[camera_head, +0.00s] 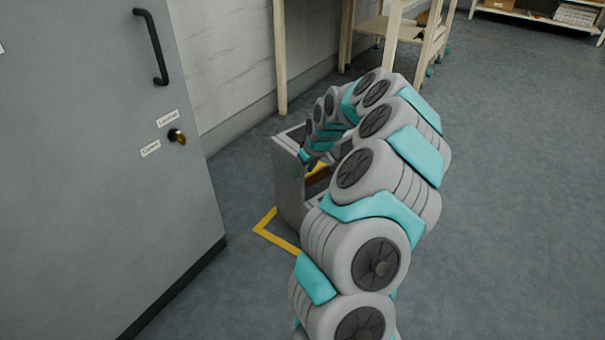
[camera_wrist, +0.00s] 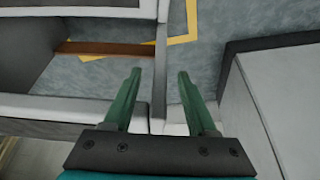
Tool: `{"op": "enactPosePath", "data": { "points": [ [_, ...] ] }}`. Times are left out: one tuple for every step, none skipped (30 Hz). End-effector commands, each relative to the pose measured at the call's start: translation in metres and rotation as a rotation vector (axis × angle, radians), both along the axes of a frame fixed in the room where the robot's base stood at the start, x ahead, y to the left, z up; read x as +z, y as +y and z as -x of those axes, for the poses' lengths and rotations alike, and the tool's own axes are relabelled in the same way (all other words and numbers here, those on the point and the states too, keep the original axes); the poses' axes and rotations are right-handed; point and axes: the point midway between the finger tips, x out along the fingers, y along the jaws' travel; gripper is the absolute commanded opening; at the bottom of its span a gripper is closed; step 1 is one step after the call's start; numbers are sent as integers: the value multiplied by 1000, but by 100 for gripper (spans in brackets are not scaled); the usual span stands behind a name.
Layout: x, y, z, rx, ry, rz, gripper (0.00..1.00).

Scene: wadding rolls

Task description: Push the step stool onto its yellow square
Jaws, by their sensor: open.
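The step stool (camera_head: 288,185) is grey with dark upper surfaces. It stands by the wall in the head view, partly hidden behind my arm. In the wrist view its grey panels (camera_wrist: 75,107) and a brown crossbar fill the left side. The yellow square (camera_head: 280,236) is a tape outline on the floor; one corner shows in front of the stool, and more tape shows through the stool's opening. Tape also shows in the wrist view (camera_wrist: 193,20). My gripper (camera_wrist: 157,76) is open and empty, its green fingers over the stool's edge. Contact cannot be told.
A pale block (camera_wrist: 275,100) is at right in the wrist view. A wooden rack (camera_head: 400,30) stands behind. Open floor (camera_head: 510,190) lies to the right.

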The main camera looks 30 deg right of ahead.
Motion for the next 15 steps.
{"op": "enactPosePath", "data": {
  "points": [
    [11,-1,3,-1,-4,2,58],
    [16,-1,4,0,-5,3,58],
    [23,-1,7,0,-6,3,58],
    [28,-2,9,-1,-7,4,58],
    [32,-2,11,-1,-7,4,58],
    [37,-2,13,-2,-6,3,58],
    [40,-2,14,-1,-5,2,58],
    [42,-2,16,-1,-5,1,58],
    [45,-2,17,0,-3,1,58],
    [46,-2,18,0,-3,1,58],
    [47,-1,19,0,-2,1,58],
    [47,-1,19,0,-2,0,58],
    [47,-1,19,0,-1,0,58],
    [47,-1,19,0,-1,0,58],
    [47,-1,19,0,-1,0,58]
  ]
}}
